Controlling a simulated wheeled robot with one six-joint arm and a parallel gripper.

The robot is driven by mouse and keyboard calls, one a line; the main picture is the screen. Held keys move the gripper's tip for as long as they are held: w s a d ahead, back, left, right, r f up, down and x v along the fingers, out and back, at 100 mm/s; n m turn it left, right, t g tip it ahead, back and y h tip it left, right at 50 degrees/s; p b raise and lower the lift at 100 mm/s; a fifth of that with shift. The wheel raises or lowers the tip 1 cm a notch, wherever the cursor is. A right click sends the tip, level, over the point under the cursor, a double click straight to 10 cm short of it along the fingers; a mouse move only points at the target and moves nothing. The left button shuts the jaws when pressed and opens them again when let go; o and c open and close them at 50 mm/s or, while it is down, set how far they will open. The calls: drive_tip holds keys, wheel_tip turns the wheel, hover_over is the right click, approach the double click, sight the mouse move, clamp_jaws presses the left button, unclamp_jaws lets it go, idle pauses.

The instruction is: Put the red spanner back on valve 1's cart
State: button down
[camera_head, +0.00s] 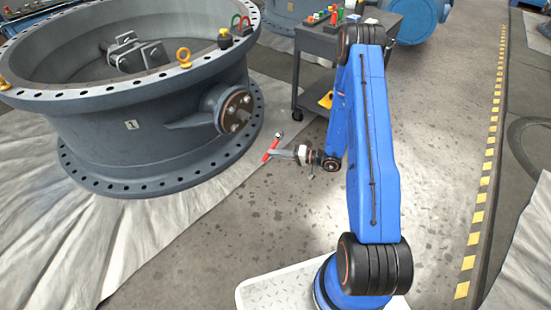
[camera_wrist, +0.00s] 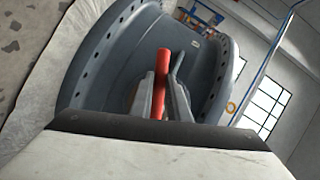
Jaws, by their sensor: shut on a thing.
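The red spanner (camera_head: 271,149) is held tilted in the jaws of my gripper (camera_head: 276,152), above the floor and in front of the valve. Its red handle (camera_wrist: 161,84) stands up between the fingers (camera_wrist: 165,100) in the wrist view. A grey end shows at its upper tip in the head view. Valve 1 (camera_head: 125,135) is the large grey flanged body at left, marked 1. A dark grey cart (camera_head: 318,43) stands behind and to the right of it, apart from my gripper. My arm hides part of the cart.
Small red, green and dark items (camera_head: 322,17) stand on the cart top. A yellow item (camera_head: 326,100) is on its lower shelf. Pale sheeting (camera_head: 130,235) lies under the valve. Another blue valve part (camera_head: 415,22) stands behind. Bare floor (camera_head: 440,130) is clear at right.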

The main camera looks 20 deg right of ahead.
wheel_tip(320, 180, up, 10)
drive_tip(key=shift+r, duration=0.15)
idle(0.5)
idle(0.3)
